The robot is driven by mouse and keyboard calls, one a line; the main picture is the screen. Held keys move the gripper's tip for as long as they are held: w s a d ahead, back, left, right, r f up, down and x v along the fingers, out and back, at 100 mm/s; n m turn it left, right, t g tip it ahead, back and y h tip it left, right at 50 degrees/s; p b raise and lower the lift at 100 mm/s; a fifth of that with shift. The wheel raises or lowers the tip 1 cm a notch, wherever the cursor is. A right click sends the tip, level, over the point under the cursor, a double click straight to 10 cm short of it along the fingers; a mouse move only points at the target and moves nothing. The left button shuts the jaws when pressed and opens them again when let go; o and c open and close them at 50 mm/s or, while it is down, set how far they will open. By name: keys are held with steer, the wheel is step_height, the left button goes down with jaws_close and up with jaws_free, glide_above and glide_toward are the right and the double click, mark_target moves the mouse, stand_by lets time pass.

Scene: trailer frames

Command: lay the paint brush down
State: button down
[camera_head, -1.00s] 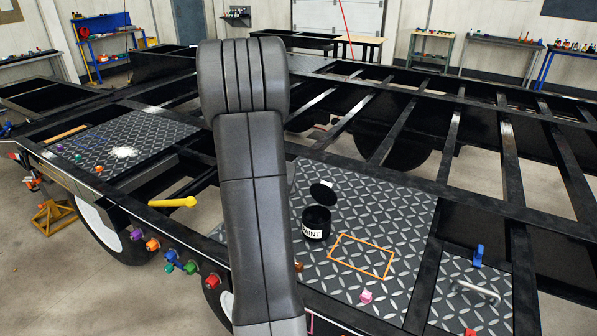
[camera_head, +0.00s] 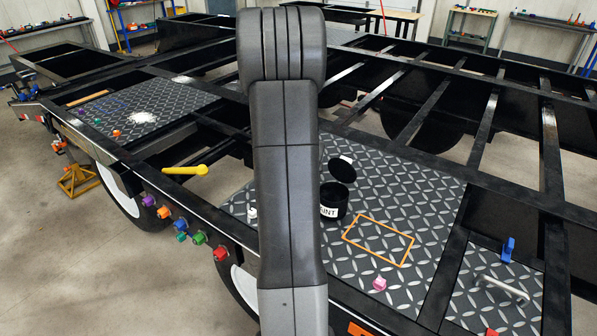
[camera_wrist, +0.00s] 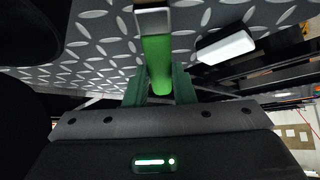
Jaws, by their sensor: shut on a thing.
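My gripper (camera_wrist: 158,82) shows in the wrist view, its green fingers closed on the green handle of the paint brush (camera_wrist: 157,62). I cannot tell how far the brush is from the plate. In the head view my arm hides the gripper and brush. An orange rectangle outline (camera_head: 409,251) lies on the diamond plate (camera_head: 425,190), right of the black paint can (camera_head: 333,203).
The can's round black lid (camera_head: 342,170) is tilted up. A pink piece (camera_head: 379,284) sits near the plate's front edge. A white piece (camera_wrist: 225,47) lies right of the brush in the wrist view. A yellow handle (camera_head: 185,170) and open frame gaps are left.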

steer(key=shift+f+b, duration=0.5)
steer(key=shift+f, duration=0.2)
steer(key=shift+f+b, duration=0.35)
steer(key=shift+b, duration=0.1)
steer(key=c, duration=1.1)
jaws_free()
steer(key=shift+c, duration=0.2)
steer(key=shift+r, duration=0.1)
steer(key=v, duration=1.3)
steer(key=shift+s+r, duration=0.2)
steer(key=shift+r, duration=0.1)
steer(key=x, duration=1.4)
steer(key=shift+s+r, duration=0.1)
